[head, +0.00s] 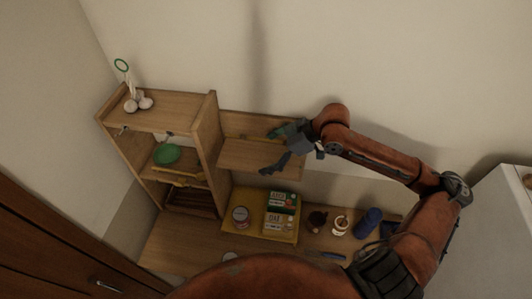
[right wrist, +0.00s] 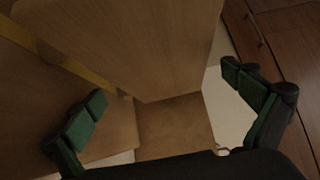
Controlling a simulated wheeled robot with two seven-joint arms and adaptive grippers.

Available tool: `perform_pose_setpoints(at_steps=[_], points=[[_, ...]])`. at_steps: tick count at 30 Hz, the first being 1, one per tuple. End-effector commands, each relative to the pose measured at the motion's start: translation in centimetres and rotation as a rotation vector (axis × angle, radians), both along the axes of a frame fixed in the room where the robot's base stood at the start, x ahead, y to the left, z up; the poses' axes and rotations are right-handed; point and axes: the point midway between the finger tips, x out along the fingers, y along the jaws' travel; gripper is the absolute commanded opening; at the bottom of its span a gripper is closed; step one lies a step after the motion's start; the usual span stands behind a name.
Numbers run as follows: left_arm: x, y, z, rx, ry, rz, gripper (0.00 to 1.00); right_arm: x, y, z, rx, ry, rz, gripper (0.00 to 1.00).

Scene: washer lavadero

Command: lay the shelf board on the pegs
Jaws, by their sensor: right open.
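A wooden shelf board (head: 248,157) sits roughly level in the bay to the right of the tall shelf unit, in the head view. Its left end is against or close beside the unit's upright side panel. My right gripper (head: 272,151) is open at the board's right part, its fingers spread apart. The right wrist view shows the two green-padded fingers (right wrist: 172,112) wide apart with wooden surfaces beyond them and nothing clasped. I cannot tell whether a finger touches the board. No pegs can be made out. My left gripper is not in view.
The tall shelf unit (head: 206,140) holds a green bowl (head: 166,154) and has a white ornament (head: 138,101) on top. Below the board, a yellow tray (head: 255,233) holds boxes and a tin. Mugs and a blue cylinder (head: 367,222) stand to the right. A white appliance (head: 495,225) is at far right.

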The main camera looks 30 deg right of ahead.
Motion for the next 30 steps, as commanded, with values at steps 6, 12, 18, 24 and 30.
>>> perform_pose_setpoints(at_steps=[6, 12, 18, 24, 30], points=[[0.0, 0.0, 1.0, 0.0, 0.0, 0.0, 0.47, -0.6, -0.9, 1.3, -0.002, -0.001, -0.001, 1.0], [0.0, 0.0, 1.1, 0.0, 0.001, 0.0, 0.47, -1.2, -1.7, 2.0, -0.001, 0.001, -0.001, 1.0], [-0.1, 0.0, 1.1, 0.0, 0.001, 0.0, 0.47, -1.8, -2.4, 2.9, -0.003, 0.0, -0.001, 1.0], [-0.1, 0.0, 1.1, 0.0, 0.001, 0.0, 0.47, -2.3, -3.2, 3.9, -0.002, -0.001, -0.001, 1.0], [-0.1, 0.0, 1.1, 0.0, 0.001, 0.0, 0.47, -2.8, -3.7, 4.6, -0.001, -0.002, -0.001, 1.0]])
